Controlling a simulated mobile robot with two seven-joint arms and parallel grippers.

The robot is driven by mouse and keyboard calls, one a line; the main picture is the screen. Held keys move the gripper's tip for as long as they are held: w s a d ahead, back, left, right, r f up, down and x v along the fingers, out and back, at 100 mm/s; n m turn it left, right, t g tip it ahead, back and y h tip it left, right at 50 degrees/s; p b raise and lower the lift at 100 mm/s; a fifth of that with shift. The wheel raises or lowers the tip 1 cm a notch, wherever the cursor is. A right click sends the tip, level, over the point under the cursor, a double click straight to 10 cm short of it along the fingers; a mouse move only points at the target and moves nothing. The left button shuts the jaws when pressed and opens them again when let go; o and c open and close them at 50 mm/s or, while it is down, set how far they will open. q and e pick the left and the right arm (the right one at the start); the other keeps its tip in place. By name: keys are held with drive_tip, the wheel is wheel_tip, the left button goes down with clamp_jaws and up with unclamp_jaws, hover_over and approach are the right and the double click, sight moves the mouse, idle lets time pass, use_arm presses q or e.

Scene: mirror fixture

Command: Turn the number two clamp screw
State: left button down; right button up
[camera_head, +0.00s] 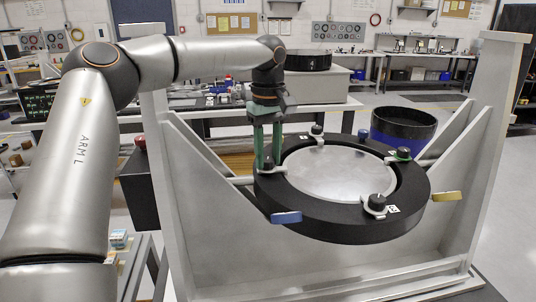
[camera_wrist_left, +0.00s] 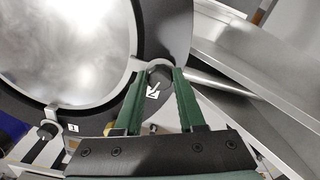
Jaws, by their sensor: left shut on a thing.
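The round mirror (camera_head: 338,172) lies in a black ring (camera_head: 345,228), held at its edge by several clamps with dark screw knobs. My left gripper (camera_head: 268,165), with green fingers, points down on the clamp at the ring's left side. In the left wrist view the fingers are shut on that clamp's dark screw (camera_wrist_left: 160,74). A small white label (camera_wrist_left: 153,91) beside it is partly hidden and hard to read. Another clamp screw (camera_wrist_left: 47,130) sits by a label marked 1. Free screws show at the back (camera_head: 316,129), right (camera_head: 402,153) and front (camera_head: 376,202). My right gripper is not in view.
The ring hangs between two grey frame uprights (camera_head: 490,125). A blue tab (camera_head: 286,217) and a gold tab (camera_head: 446,196) stick out from the ring. A black bin (camera_head: 403,128) and workbenches stand behind. The space above the mirror is clear.

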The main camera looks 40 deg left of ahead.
sight(269, 160)
use_arm(q)
drive_tip(key=shift+n, duration=0.8)
drive_tip(key=c, duration=0.5)
unclamp_jaws()
wheel_tip(269, 160, up, 12)
drive_tip(key=shift+r, duration=0.25)
idle(0.5)
